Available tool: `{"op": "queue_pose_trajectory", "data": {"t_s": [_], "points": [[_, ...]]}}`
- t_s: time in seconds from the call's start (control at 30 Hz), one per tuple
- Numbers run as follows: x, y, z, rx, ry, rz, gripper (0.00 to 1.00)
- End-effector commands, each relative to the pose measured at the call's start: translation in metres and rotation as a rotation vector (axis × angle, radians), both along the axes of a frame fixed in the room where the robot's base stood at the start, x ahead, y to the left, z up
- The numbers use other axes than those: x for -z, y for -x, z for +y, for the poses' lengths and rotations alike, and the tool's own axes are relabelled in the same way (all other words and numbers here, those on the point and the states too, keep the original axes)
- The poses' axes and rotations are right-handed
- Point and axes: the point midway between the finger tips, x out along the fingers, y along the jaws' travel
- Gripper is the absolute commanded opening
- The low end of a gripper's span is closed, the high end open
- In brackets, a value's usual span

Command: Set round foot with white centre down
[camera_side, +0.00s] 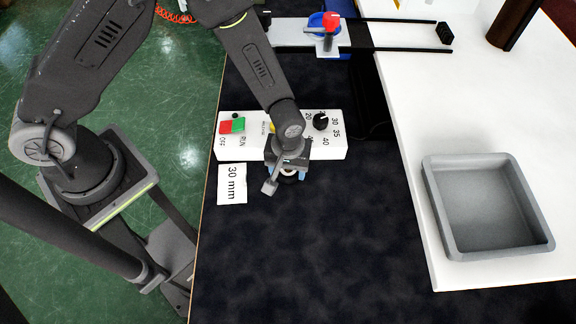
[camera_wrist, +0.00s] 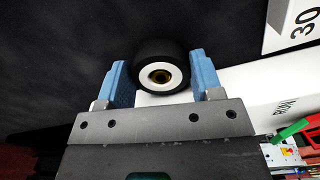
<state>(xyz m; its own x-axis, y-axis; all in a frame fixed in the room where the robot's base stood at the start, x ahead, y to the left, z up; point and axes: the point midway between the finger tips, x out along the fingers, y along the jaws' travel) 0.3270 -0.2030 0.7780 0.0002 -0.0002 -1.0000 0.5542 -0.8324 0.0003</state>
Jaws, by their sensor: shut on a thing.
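The round foot is a short black cylinder with a white ring and a brass-coloured hole at its centre. In the wrist view the foot (camera_wrist: 158,55) sits between the two blue fingers of my gripper (camera_wrist: 158,62), its white centre facing the camera. In the side view my gripper (camera_side: 287,175) points down just in front of the white control box, and the foot (camera_side: 289,172) shows only in part between the fingers. My gripper is shut on the foot. I cannot tell whether the foot touches the dark table top.
The white control box (camera_side: 335,150) carries a red-green switch (camera_side: 232,126) and a black knob (camera_side: 320,121). A "30 mm" card (camera_side: 232,184) lies at the left. A grey tray (camera_side: 545,246) stands on the white surface at right. The dark table (camera_side: 330,235) is clear in front.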

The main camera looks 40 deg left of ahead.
Motion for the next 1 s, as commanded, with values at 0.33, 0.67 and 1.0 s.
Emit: {"op": "queue_pose_trajectory", "data": {"t_s": [0.33,0.67,1.0], "points": [[0.003,0.000,0.000,0.000,0.000,0.000,0.70],[0.003,0.000,0.000,0.000,-0.001,0.001,0.85],[-0.032,-0.001,0.000,0.000,0.002,-0.004,0.85]]}}
